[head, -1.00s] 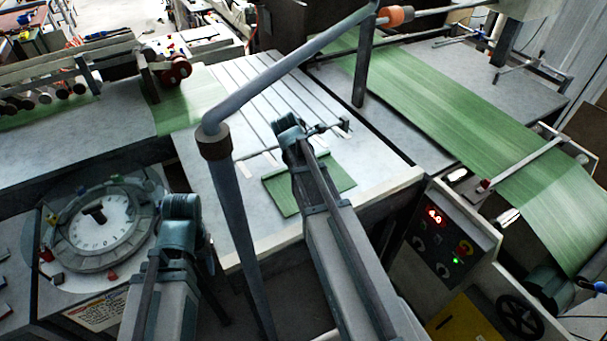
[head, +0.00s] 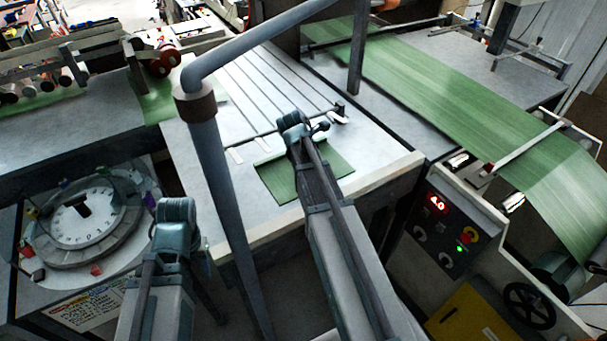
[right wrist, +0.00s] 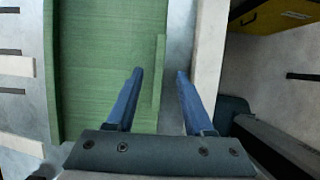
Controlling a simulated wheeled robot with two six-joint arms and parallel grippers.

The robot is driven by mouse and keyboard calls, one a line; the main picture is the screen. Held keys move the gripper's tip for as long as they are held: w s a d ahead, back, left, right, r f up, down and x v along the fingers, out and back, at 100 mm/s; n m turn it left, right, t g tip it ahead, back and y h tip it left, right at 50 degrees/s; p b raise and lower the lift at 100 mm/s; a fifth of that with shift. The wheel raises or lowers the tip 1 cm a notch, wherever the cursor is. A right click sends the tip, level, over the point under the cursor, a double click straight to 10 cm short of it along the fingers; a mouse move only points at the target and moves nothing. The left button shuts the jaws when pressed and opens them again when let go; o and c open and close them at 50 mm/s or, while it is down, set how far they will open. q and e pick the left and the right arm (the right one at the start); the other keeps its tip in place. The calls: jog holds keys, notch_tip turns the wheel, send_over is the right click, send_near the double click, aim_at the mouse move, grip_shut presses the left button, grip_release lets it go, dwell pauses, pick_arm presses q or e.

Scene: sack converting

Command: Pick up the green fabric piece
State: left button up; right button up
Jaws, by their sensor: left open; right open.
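The green fabric piece (head: 281,184) lies flat on the pale table near its front edge; my right arm covers its middle in the head view. In the right wrist view it is a woven green sheet (right wrist: 100,70) with a narrow raised strip along its right edge. My right gripper (right wrist: 159,74) is open above that edge, the strip showing between its two blue fingers. It does not visibly grip the fabric. My left gripper (head: 207,290) hangs low in front of the table, left of the grey post, dark and partly hidden, away from the fabric.
A grey post and pipe (head: 222,180) stand between my arms. A round dial (head: 84,219) is at left. A long green web (head: 455,105) runs over the right machine, with a control panel (head: 441,232) below. The slatted table (head: 262,88) behind the fabric is clear.

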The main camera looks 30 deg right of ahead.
jog(key=b+x, duration=0.5)
jog(key=shift+a+f, duration=0.25)
jog(key=shift+f, duration=0.15)
dwell(0.4)
grip_shut()
